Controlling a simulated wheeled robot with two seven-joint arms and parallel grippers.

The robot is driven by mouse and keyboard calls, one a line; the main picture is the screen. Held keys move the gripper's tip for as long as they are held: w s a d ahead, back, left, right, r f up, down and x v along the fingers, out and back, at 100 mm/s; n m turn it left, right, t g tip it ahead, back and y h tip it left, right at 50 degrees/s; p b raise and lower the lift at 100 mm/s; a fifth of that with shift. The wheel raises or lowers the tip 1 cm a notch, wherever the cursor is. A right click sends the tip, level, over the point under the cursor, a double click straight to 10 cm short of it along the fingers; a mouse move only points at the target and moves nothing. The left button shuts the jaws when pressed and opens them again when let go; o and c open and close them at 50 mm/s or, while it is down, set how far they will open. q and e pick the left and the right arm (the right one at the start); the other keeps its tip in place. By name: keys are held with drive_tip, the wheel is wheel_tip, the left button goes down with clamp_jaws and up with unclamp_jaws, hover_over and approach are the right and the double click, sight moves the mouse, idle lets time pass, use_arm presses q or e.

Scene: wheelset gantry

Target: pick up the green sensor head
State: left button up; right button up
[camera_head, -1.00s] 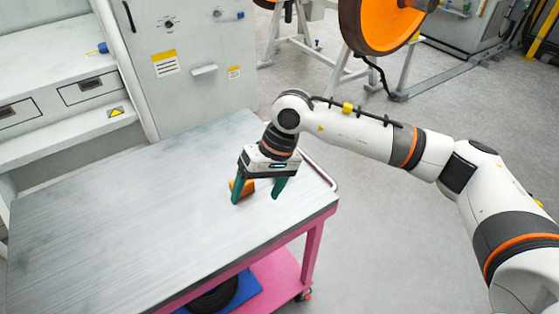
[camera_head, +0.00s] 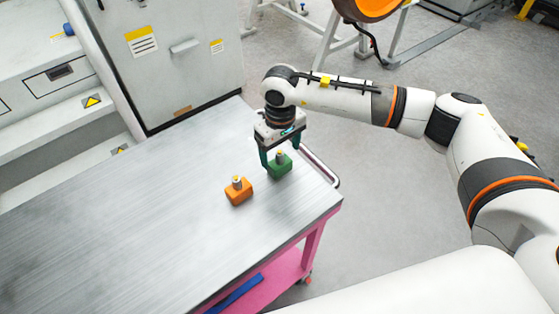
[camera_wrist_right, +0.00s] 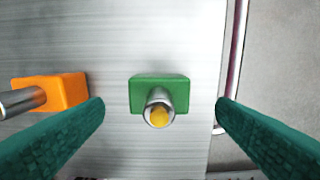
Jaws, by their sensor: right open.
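The green sensor head (camera_head: 279,169) stands on the metal tabletop near its right end, with a short silver stem and yellow tip on top. In the right wrist view the green sensor head (camera_wrist_right: 160,92) lies between the two teal fingers, with a gap on each side. My right gripper (camera_head: 281,157) is open just above and around it, pointing down, and holds nothing. The right gripper's fingers (camera_wrist_right: 160,110) also show in the wrist view. My left gripper is not in view.
An orange sensor head (camera_head: 238,192) stands left of the green one; in the wrist view it is close to the left finger. The pink-framed cart table (camera_head: 150,225) has a rail (camera_head: 322,166) at its right end. A grey cabinet (camera_head: 180,65) stands behind. The table's left part is clear.

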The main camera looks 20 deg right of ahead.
sight(280, 163)
wheel_tip(280, 163, down, 5)
drive_tip(key=shift+w+p, duration=0.1)
drive_tip(key=shift+p, duration=1.1)
drive_tip(key=shift+f, duration=0.25)
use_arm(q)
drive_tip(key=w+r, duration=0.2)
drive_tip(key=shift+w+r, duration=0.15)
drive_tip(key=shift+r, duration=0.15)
use_arm(e)
drive_tip(key=shift+c, duration=0.9)
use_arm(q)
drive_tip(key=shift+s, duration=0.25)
use_arm(e)
drive_tip(key=c, duration=0.9)
